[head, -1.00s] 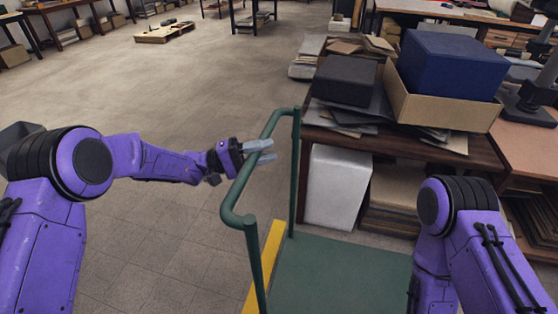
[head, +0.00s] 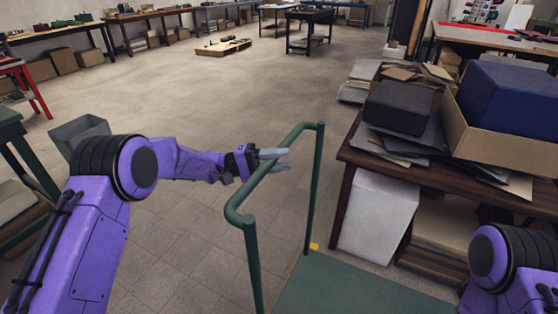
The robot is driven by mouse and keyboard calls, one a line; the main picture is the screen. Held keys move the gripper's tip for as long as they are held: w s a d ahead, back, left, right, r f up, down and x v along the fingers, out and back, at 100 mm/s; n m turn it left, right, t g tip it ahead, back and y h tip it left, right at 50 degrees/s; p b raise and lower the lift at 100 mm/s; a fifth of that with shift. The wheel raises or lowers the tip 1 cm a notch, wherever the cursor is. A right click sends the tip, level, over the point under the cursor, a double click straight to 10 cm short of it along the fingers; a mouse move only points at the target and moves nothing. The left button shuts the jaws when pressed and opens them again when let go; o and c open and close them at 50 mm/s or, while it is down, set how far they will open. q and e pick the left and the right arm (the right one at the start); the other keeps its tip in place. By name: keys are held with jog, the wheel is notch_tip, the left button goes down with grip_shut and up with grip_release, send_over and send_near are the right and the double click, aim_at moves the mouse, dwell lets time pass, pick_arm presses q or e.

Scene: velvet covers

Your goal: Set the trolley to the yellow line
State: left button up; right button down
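The green trolley (head: 355,288) stands at the bottom centre, with its deck cut off by the lower edge. Its tubular handle (head: 242,196) rises at the deck's left end. My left gripper (head: 276,160) is at the handle's top bar, one finger above and one below, and appears closed on it. Only a small patch of the yellow line (head: 314,246) shows on the floor, by the foot of the handle's far post. The rest of the line is hidden, seemingly by the trolley. My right gripper is out of view; only part of that arm shows at lower right.
A dark wooden table (head: 345,156) with a dark box (head: 399,107) and a blue box in a carton (head: 500,140) stands right of the trolley. A white bin (head: 378,215) is under it. A green bench (head: 12,140) is at left.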

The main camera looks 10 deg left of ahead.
pick_arm(q)
jog(key=o, duration=0.3)
jog(key=shift+o, duration=0.2)
jog(key=b+v, duration=0.2)
jog(key=v, duration=0.8)
jog(key=shift+a, duration=0.3)
jog(key=shift+w+f, duration=0.1)
